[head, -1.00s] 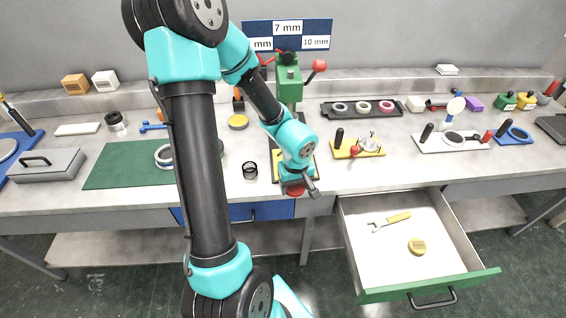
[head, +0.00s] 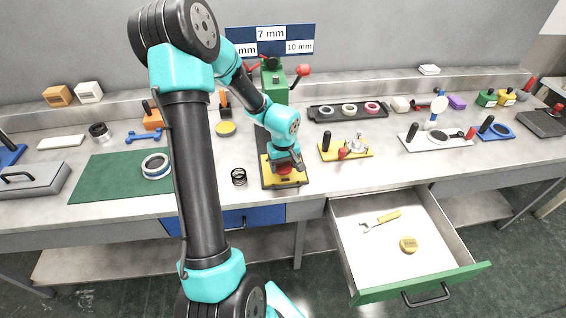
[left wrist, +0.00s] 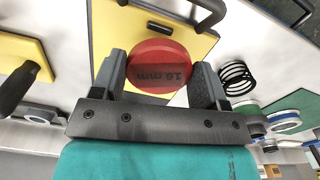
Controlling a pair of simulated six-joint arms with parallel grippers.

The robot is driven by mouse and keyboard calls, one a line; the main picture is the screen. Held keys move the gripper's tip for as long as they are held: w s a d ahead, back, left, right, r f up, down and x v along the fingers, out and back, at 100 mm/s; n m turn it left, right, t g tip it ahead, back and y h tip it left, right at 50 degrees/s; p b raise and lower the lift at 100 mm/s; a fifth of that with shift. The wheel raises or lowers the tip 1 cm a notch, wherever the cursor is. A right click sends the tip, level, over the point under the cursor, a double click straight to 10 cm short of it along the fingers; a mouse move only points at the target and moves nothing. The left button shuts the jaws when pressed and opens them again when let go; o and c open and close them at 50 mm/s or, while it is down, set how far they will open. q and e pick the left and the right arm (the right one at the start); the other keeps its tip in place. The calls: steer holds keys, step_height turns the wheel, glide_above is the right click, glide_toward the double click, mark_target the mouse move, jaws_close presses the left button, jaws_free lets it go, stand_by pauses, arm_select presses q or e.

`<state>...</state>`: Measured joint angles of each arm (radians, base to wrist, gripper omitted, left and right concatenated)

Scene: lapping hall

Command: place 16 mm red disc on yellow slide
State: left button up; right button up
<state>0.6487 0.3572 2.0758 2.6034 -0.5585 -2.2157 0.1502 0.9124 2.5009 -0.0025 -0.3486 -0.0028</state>
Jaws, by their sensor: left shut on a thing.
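The red disc (left wrist: 160,66), marked 16 mm, is held between the two fingers of my left gripper (left wrist: 162,80). In the head view the red disc (head: 284,170) shows just below my left gripper (head: 286,160). The yellow slide (head: 290,182) is a flat plate with a dark handle at the foot of the green press (head: 274,82). It fills the upper middle of the left wrist view (left wrist: 118,30). The disc overlaps the slide in both views; I cannot tell whether it touches it. My right gripper is not in view.
A black coil (head: 239,176) stands just left of the slide. A yellow plate with a black knob (head: 360,153) lies to the right. A green mat (head: 110,180) bears a ring.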

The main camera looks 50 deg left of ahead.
arm_select(q)
steer(key=w+a, duration=0.3)
steer(key=shift+a+f, duration=0.25)
steer(key=shift+a, duration=0.05)
steer(key=shift+f, duration=0.1)
steer(key=shift+f, duration=1.65)
steer(key=shift+f, duration=0.1)
steer(key=o, duration=0.9)
steer(key=shift+o, duration=0.2)
step_height(320, 180, up, 12)
